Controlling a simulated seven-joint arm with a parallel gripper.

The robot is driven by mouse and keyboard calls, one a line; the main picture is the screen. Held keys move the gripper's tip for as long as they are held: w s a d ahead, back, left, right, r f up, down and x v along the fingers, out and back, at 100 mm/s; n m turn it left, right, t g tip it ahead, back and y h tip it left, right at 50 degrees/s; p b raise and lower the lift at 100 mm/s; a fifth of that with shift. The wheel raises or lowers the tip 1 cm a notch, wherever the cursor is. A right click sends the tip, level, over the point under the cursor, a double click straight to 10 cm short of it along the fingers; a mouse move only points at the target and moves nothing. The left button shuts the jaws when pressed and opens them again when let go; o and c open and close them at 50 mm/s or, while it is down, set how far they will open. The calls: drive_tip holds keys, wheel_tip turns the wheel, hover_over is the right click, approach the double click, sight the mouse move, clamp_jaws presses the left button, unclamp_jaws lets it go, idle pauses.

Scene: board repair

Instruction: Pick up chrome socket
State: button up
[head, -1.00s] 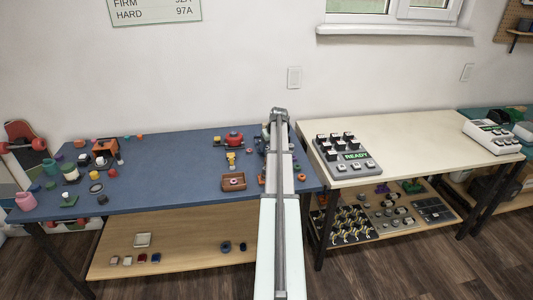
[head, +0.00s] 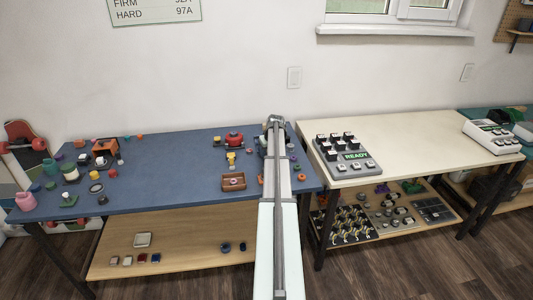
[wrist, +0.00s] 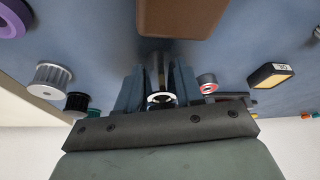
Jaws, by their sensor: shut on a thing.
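In the wrist view my gripper (wrist: 158,88) is shut on the chrome socket (wrist: 160,99). The socket shows as a shiny ring-ended cylinder between the two blue-grey fingers, its bright open end facing the camera. Much of its body is hidden by the fingers. In the head view my arm hides the gripper and the socket, at the right part of the blue table.
In the wrist view a silver ribbed cylinder (wrist: 51,80) and a black cylinder (wrist: 76,102) lie left of the gripper. A grey cylinder with a red ring (wrist: 207,83) is close on the right, a yellow-faced black block (wrist: 270,75) beyond. A brown block (wrist: 180,16) is ahead.

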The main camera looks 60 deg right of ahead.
drive_tip(key=c, duration=0.3)
wheel_tip(320, 180, up, 10)
idle(0.7)
